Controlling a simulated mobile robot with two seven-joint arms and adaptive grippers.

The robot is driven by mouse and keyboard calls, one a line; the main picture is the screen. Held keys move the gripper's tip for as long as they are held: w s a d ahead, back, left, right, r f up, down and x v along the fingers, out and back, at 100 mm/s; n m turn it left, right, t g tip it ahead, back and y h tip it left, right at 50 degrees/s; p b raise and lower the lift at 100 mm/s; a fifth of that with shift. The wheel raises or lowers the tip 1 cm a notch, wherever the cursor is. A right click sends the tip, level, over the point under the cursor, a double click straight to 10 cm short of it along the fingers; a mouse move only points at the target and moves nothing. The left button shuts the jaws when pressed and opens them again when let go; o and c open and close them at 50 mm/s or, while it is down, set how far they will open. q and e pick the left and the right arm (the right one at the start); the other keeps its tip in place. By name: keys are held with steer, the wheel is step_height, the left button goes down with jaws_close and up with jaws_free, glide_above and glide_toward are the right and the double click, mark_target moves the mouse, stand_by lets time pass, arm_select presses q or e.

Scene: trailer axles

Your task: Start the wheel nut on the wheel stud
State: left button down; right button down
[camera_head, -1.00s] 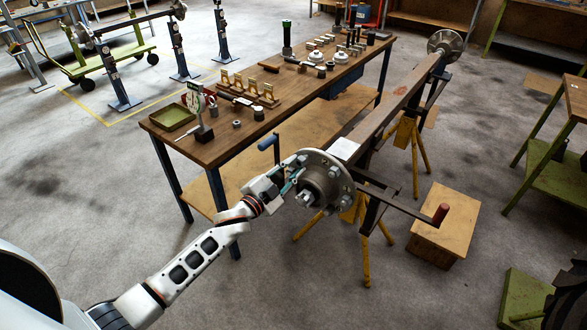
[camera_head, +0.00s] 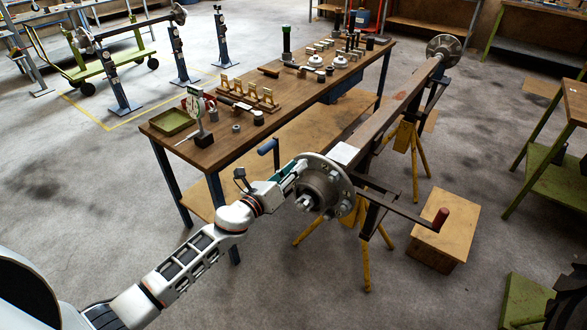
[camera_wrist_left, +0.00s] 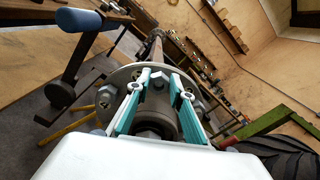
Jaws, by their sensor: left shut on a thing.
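The wheel hub (camera_head: 326,186) is a round grey flange with studs and nuts, at the near end of the axle. My left gripper (camera_head: 299,168) reaches its upper left rim from the left. In the left wrist view, the teal fingers (camera_wrist_left: 161,78) are closed in on a small grey wheel nut (camera_wrist_left: 159,82) between their tips, in front of the flange's upper part. The wheel stud at that spot is hidden, so I cannot tell whether the nut touches it. Other nuts on the flange, such as one at the left (camera_wrist_left: 106,97), show beside the fingers. My right gripper is out of view.
The axle beam (camera_head: 400,102) rests on yellow stands (camera_head: 364,262). A long workbench (camera_head: 215,155) with tools stands behind and left of the hub. A lever with a red grip (camera_head: 441,217) sticks out right of the hub, above a wooden box (camera_head: 450,225).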

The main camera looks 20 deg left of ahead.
arm_select(q)
steer(key=c, duration=1.7)
jaws_free()
steer(key=v, duration=1.2)
steer(key=s+d+f+n+g+y, duration=0.1)
steer(key=s+f+n+g, duration=0.2)
steer(key=s+f+n, duration=0.7)
steer(key=s+d+f+n+g+y, duration=0.2)
steer(key=s+f+n, duration=0.8)
steer(key=n, duration=0.9)
steer(key=shift+s+d+n+g, duration=0.3)
steer(key=shift+s+g, duration=0.3)
steer(key=shift+s, duration=0.6)
